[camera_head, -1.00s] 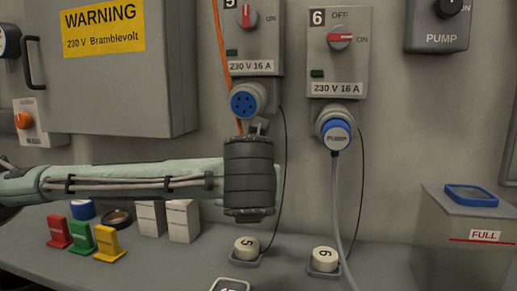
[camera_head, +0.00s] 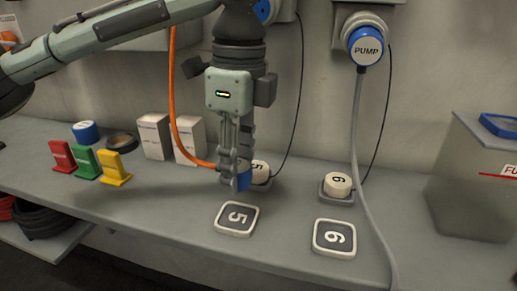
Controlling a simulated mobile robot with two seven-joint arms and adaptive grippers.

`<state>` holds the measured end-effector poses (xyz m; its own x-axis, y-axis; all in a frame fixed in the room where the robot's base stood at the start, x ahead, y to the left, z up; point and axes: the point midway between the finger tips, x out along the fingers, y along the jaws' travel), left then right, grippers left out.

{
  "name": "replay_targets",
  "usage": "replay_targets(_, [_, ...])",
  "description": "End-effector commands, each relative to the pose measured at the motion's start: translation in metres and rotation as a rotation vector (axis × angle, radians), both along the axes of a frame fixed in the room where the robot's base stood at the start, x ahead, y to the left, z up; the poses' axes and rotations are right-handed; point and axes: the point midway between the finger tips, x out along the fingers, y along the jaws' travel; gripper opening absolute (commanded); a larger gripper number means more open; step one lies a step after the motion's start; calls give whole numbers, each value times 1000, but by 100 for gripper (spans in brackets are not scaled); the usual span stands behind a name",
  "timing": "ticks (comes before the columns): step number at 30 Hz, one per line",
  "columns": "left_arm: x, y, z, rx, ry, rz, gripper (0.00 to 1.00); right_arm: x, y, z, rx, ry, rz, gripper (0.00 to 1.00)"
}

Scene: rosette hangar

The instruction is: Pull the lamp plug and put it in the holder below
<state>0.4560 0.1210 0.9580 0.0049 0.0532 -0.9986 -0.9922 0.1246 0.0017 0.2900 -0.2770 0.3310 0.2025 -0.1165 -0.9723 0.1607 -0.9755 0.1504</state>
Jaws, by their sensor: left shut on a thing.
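The plug is partly hidden by the fingers. Its orange cable (camera_head: 176,120) runs up along the wall. The plug is just left of the round white cap marked 5 (camera_head: 261,172) and behind the square plate marked 5 (camera_head: 237,218). I cannot tell whether the plug touches the bench or the cap's base. Socket 5 (camera_head: 264,8) shows only in part at the top, behind my arm. My right gripper is not in view.
The PUMP plug (camera_head: 367,46) sits in its socket, its grey cable (camera_head: 356,150) hanging across the bench. Cap 6 (camera_head: 337,185) and plate 6 (camera_head: 334,238) lie to the right. White boxes (camera_head: 154,136) and a yellow tag (camera_head: 115,168) stand left.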

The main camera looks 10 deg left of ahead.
Motion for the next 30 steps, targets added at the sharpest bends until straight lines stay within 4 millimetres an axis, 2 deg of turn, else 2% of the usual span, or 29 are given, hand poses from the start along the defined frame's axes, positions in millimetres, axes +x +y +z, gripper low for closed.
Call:
replay_targets(3, [-13,5,4,-42,3,69,0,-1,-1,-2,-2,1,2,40])
replay_targets(8, [-17,6,0,-55,4,95,0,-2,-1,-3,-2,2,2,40])
replay_targets(17, [-17,6,-27,-54,5,91,0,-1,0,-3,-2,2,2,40])
replay_targets(30, [-16,6,-39,-54,2,91,0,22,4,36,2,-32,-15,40])
